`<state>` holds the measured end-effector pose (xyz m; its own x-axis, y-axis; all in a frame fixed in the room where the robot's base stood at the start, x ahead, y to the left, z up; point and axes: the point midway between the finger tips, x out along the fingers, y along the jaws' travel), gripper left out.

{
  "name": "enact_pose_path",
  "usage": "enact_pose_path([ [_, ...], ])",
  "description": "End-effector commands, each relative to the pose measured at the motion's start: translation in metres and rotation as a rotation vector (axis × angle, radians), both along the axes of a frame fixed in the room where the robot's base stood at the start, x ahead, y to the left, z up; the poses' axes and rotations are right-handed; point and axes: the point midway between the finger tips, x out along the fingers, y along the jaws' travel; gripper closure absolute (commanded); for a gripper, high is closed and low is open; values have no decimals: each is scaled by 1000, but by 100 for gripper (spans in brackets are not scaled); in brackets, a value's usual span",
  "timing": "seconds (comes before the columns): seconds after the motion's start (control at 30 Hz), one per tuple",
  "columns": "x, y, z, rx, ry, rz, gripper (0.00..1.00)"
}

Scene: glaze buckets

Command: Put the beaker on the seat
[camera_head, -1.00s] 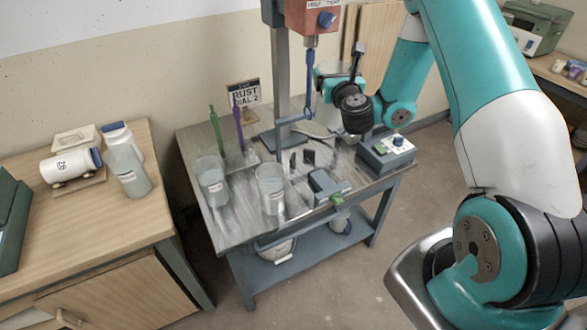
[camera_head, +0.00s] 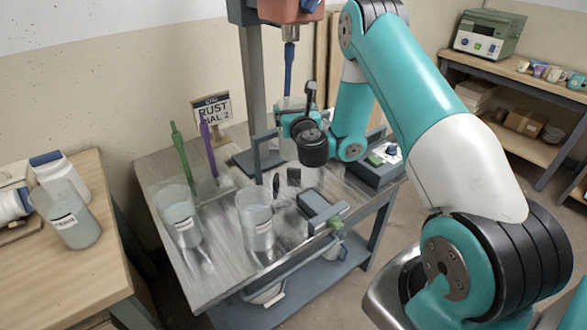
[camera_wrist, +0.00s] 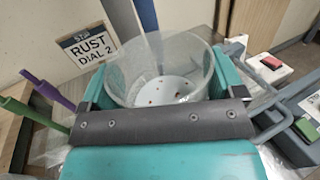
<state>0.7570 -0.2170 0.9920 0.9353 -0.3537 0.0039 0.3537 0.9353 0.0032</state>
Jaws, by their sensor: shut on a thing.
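A clear beaker (camera_wrist: 160,75) with pale, speckled contents sits between the teal fingers of my gripper (camera_wrist: 162,88), which is shut on it. In the head view my gripper (camera_head: 297,128) holds the beaker (camera_head: 288,148) under the mixer head (camera_head: 290,10), near the stand column. The blue stirrer shaft (camera_head: 289,65) comes down at the beaker; in the wrist view it runs to the beaker's mouth. I cannot tell for certain which part is the seat, and the beaker's bottom is partly hidden.
Two other clear beakers (camera_head: 178,217) (camera_head: 255,220) stand on the metal table (camera_head: 215,265). Green and purple rods (camera_head: 181,152) and a RUST DIAL 2 sign (camera_head: 212,110) stand behind. A control box (camera_head: 375,168) is at right. A wooden bench (camera_head: 75,265) with containers is at left.

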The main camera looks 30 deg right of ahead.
Motion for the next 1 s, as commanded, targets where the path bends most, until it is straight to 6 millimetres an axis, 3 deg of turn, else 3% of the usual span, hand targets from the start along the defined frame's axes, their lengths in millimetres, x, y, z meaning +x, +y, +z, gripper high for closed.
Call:
enact_pose_path([
  [0.03, 2, 1, -21, -5, -5, 2, 95],
  [0.3, 3, 4, -82, -4, -3, 6, 95],
  [0.57, 2, 3, -101, -1, -3, 4, 95],
  [0.83, 1, 2, -137, -1, -1, 3, 95],
  [1.0, 1, 1, -143, -1, -1, 2, 95],
])
